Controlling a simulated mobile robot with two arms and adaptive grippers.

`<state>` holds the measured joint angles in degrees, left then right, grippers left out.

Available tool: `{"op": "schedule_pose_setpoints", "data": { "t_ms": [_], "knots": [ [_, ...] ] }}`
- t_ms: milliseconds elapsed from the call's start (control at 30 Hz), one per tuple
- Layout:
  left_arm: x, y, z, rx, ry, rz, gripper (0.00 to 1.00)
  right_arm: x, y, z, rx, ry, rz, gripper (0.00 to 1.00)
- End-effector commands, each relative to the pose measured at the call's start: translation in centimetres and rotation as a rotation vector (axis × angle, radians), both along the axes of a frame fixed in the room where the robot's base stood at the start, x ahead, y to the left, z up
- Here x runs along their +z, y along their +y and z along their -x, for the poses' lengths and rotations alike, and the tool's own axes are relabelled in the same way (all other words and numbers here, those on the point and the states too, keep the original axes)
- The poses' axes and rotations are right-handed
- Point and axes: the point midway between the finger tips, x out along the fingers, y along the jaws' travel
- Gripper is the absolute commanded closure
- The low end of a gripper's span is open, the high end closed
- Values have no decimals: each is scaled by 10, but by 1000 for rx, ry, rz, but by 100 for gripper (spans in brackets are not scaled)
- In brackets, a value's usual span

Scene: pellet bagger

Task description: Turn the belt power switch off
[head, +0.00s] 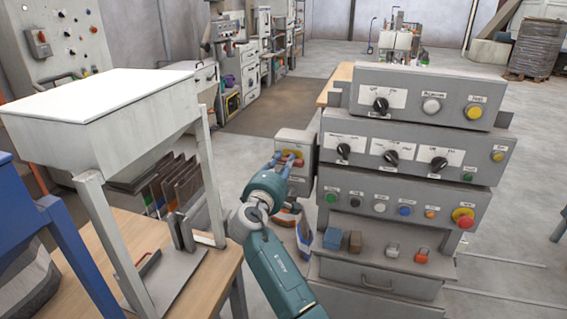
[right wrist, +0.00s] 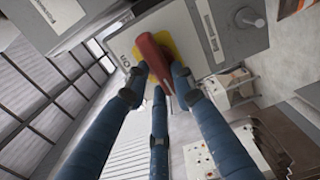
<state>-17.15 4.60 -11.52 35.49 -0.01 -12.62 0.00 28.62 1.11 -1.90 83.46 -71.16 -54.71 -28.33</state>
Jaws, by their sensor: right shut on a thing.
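The belt power switch is a red rotary handle (right wrist: 153,58) on a yellow plate (right wrist: 176,47), on the front of a small grey box (head: 296,138) at the left side of the control panel stack. In the right wrist view, "ON" lettering shows beside the plate. My right gripper (head: 284,160) is at the switch, with its blue fingers (right wrist: 160,92) closed around the red handle. In the head view the fingers partly cover the handle, so its exact angle is hard to read there. My left gripper is not in view.
The control panels (head: 405,148) with several knobs and buttons stand just right of my right arm. A white hopper (head: 100,112) on a metal frame stands left on a wooden table (head: 90,265). Small blocks and padlocks lie on the shelf below the panels.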

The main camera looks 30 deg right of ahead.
Motion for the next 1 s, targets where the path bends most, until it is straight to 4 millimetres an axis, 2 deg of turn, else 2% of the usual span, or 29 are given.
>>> {"op": "schedule_pose_setpoints", "data": {
  "t_ms": [33, 167, 200, 267, 300, 667, 767, 1000],
  "knots": [
    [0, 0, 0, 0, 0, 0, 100, 8, -3, 0, -2, -9, 12, 100],
    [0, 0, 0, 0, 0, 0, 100, 8, -3, 0, -2, -10, 13, 100],
    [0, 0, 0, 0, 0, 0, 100, 8, -3, 0, -2, -10, 13, 70],
    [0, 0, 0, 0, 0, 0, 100, 8, -3, 0, -2, -10, 11, 58],
    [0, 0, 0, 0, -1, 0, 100, 8, -3, 0, -2, -9, 11, 56],
    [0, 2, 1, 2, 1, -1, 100, 2, 4, 4, 0, -3, 4, 56],
    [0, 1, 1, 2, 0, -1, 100, 2, 15, 12, 1, -2, 4, 56],
    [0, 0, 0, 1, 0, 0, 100, 2, 54, 46, 1, -3, 4, 56]
  ]
}}
